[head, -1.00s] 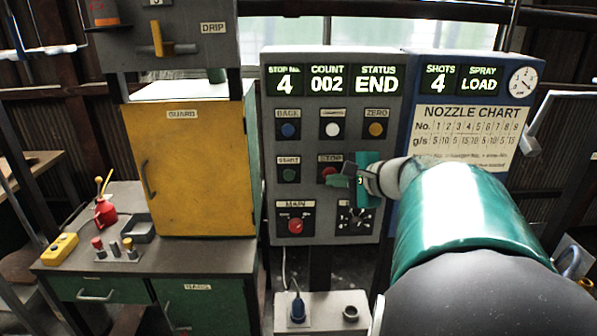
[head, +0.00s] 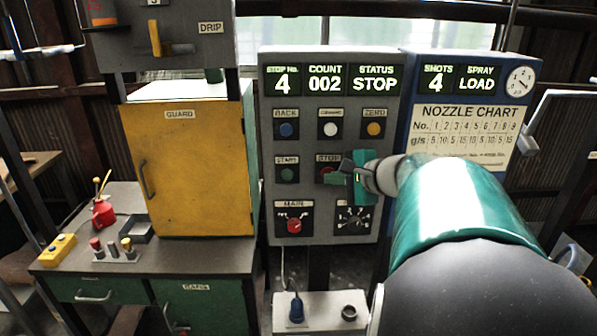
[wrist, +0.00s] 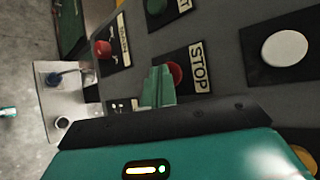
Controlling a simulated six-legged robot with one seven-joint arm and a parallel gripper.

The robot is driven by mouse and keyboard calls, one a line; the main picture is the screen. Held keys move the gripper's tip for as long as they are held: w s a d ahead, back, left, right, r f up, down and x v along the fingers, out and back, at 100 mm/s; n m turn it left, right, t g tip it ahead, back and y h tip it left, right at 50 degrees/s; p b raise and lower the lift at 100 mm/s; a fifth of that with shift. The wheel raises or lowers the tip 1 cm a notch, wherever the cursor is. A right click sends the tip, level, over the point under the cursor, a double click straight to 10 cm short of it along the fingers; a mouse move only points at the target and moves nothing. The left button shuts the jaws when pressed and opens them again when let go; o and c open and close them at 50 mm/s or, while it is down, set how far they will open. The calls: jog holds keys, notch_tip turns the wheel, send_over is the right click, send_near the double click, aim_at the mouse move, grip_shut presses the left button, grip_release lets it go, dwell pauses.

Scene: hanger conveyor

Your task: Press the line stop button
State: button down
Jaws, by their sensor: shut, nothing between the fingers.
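The red stop button (wrist: 175,72) sits on a dark plate beside its STOP label in the wrist view. In the head view its plate is partly hidden behind my gripper (head: 336,177). My gripper is shut and empty. In the wrist view its closed fingertips (wrist: 158,83) are at the edge of the red button and overlap it; I cannot tell whether they touch. The grey control panel (head: 266,200) has a display (head: 375,84) that reads STOP under STATUS, with stop number 4 and count 002.
Near the stop button are the green start button (head: 287,175), a white button (head: 330,130) and the red main switch (head: 294,225). A blue nozzle chart panel (head: 525,72) stands to the right. A yellow guard cabinet (head: 195,175) stands to the left.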

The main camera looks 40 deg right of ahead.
dwell(0.4)
jog(key=shift+s+a+f, duration=0.1)
jog(key=shift+s+a, duration=0.1)
jog(key=shift+s, duration=0.1)
jog(key=s+a, duration=0.3)
jog(key=s, duration=0.2)
jog(key=shift+a, duration=0.2)
dwell(0.4)
